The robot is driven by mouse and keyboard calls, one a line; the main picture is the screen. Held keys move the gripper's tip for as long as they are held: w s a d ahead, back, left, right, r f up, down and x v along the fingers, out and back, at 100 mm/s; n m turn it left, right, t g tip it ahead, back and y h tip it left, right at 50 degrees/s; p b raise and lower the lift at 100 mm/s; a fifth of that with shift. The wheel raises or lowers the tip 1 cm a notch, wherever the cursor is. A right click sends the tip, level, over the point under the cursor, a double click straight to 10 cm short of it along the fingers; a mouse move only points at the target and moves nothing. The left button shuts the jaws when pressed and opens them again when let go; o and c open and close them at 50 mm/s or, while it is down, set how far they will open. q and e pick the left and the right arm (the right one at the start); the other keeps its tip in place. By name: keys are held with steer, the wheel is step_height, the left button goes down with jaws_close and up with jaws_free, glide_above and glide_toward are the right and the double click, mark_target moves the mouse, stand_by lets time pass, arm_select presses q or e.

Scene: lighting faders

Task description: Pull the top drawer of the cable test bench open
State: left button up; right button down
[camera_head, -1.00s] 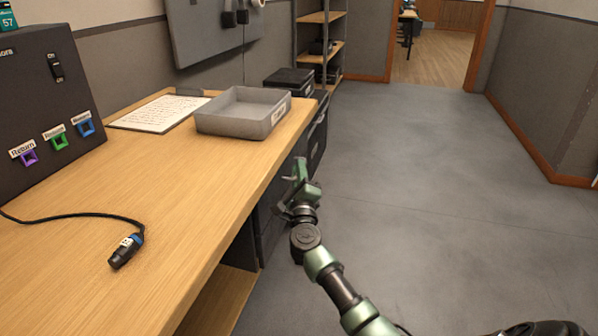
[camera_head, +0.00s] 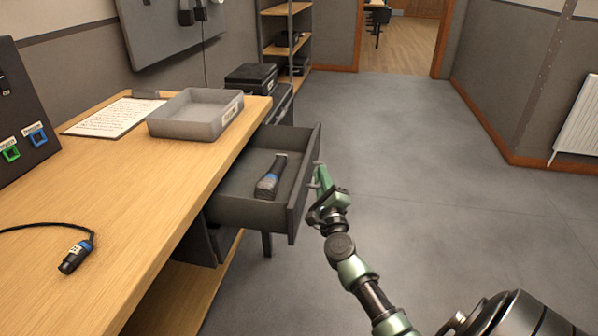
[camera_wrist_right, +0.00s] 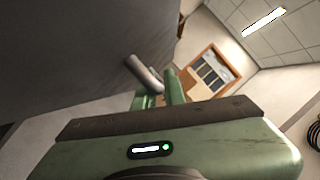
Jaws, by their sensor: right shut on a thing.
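The top drawer (camera_head: 246,212) of the cable test bench (camera_head: 150,190) stands pulled out to the right from under the wooden top. A black torch-like tool with a blue band (camera_head: 270,178) lies inside it. My right gripper (camera_head: 318,180) is at the outer face of the drawer front, shut on the handle. In the right wrist view the grey bar handle (camera_wrist_right: 144,74) sits between the green fingers (camera_wrist_right: 160,92), beside the dark drawer front (camera_wrist_right: 70,55). My left gripper is not in view.
On the bench top are a grey tray (camera_head: 172,129), a paper sheet (camera_head: 112,117), a cable with a black connector (camera_head: 76,256) and a dark panel (camera_head: 22,120). A black case (camera_head: 251,78) and shelves (camera_head: 286,40) stand behind. The floor (camera_head: 440,190) at right is clear.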

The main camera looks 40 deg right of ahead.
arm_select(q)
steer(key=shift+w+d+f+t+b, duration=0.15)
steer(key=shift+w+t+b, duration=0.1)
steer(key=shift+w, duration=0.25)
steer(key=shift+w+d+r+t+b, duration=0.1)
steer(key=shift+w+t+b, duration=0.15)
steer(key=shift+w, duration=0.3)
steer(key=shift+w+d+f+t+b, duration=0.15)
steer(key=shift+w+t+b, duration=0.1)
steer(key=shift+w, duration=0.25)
arm_select(e)
steer(key=s+d, duration=0.7)
steer(key=s, duration=0.1)
steer(key=shift+s+d+f, duration=0.15)
steer(key=shift+s+d, duration=0.05)
steer(key=shift+s, duration=0.2)
steer(key=c, duration=1.8)
jaws_free()
steer(key=shift+o, duration=0.2)
